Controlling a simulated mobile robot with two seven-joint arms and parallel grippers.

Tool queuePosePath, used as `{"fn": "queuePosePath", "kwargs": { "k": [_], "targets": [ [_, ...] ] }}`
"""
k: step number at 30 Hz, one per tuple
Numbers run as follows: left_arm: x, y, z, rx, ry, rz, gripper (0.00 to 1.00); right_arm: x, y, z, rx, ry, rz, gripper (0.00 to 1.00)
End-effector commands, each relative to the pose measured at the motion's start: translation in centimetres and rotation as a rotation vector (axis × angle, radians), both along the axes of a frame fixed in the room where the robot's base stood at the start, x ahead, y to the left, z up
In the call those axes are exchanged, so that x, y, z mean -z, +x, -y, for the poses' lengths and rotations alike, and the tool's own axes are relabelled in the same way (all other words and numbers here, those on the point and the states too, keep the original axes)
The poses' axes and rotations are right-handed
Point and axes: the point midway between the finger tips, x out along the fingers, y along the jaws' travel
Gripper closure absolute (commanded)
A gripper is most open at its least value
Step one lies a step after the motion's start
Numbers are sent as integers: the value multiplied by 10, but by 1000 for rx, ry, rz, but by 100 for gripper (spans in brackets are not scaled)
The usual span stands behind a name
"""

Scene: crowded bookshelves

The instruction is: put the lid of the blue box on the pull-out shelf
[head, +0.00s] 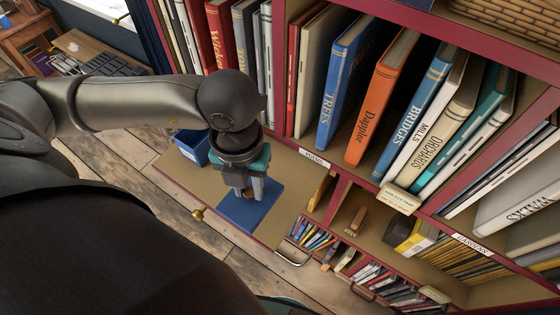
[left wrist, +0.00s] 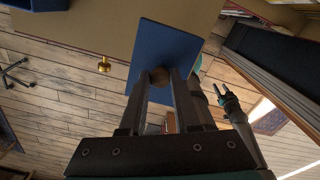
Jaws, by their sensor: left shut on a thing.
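The blue lid (head: 262,209) is a flat square plate with a round wooden knob (left wrist: 158,75). My left gripper (head: 247,192) is shut on that knob, and the knob shows between its fingers in the left wrist view. The lid appears over the tan pull-out shelf (head: 178,179), toward its right part. In the left wrist view the lid (left wrist: 160,45) overlaps the shelf's front edge; I cannot tell whether it touches the shelf. The blue box (head: 191,147) stands at the shelf's far left corner, partly hidden by my arm. My right gripper (left wrist: 226,92) hangs open and empty in the left wrist view.
A brass knob (head: 197,214) sticks out of the pull-out shelf's front. Packed bookshelves rise behind, with a blue book (head: 345,80) and an orange book (head: 380,100) leaning. A lower compartment holds a wooden brush (head: 356,221). The shelf's left and middle surface is bare.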

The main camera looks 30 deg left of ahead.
Motion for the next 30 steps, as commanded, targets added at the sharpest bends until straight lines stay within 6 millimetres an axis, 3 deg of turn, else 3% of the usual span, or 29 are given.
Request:
{"fn": "queuePosePath", "kwargs": {
  "k": [1, 12, 24, 30],
  "targets": [
    [5, 4, 1, 0, -3, 5, 100, 13, 0, 0, 0, 0, 0, 50],
    [4, 14, 1, 12, 3, 8, 100, 61, 0, 2, -2, -3, 0, 50],
    [-3, 94, 7, 8, 2, 2, 100, 42, 0, 3, -2, -4, 0, 50],
    [25, 96, 7, 9, 4, -1, 100, 42, 0, 4, -2, -5, 0, 50]
  ]
}}
